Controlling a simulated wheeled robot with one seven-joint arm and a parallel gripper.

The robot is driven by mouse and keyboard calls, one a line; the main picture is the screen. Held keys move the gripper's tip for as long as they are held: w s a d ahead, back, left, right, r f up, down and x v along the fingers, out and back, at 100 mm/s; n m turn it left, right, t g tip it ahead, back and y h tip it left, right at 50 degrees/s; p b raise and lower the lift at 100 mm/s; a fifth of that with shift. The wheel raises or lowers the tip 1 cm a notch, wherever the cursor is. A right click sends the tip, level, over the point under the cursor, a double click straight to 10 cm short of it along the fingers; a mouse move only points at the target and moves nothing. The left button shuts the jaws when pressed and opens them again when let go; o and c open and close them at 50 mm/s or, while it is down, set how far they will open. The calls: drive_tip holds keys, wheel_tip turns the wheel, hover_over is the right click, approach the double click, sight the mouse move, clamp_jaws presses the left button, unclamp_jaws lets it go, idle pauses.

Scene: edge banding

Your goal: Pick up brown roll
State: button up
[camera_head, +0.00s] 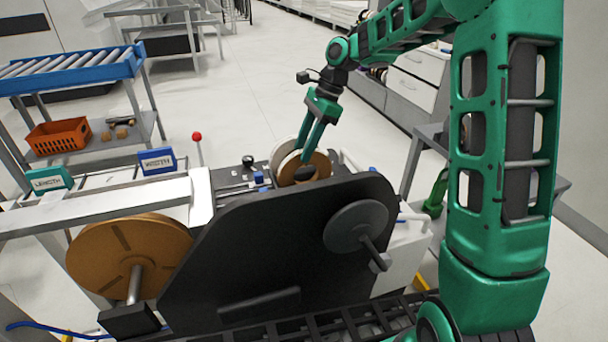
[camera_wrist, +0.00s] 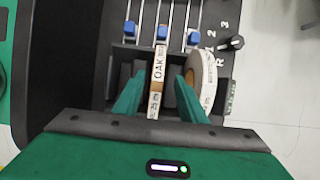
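The brown roll (camera_head: 319,162) stands upright in the machine behind the black panel. In the wrist view, an edge-on roll labelled OAK (camera_wrist: 158,68) appears to be the same one. My gripper (camera_head: 308,150) points down over it; in the wrist view my gripper (camera_wrist: 160,95) is open, with one finger on each side of the OAK roll and visible gaps to it. A paler roll (camera_head: 280,156) stands just behind the brown one. It shows to the right of my right finger in the wrist view (camera_wrist: 208,80). The lower parts of both rolls are hidden.
A large black panel (camera_head: 260,245) with a grey disc (camera_head: 355,225) stands in front of the rolls. Blue clips (camera_wrist: 162,33) and a black knob (camera_wrist: 232,43) lie beyond the rolls. A large brown disc (camera_head: 125,250), an orange crate (camera_head: 58,136) and a blue roller conveyor (camera_head: 75,68) are at left.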

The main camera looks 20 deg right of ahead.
sight(300, 164)
drive_tip(key=shift+d+x, duration=0.2)
drive_tip(key=shift+x, duration=1.25)
drive_tip(key=shift+d+x, duration=0.25)
drive_tip(key=shift+x, duration=1.2)
drive_tip(key=shift+s+f, duration=0.15)
drive_tip(key=shift+f, duration=0.05)
clamp_jaws()
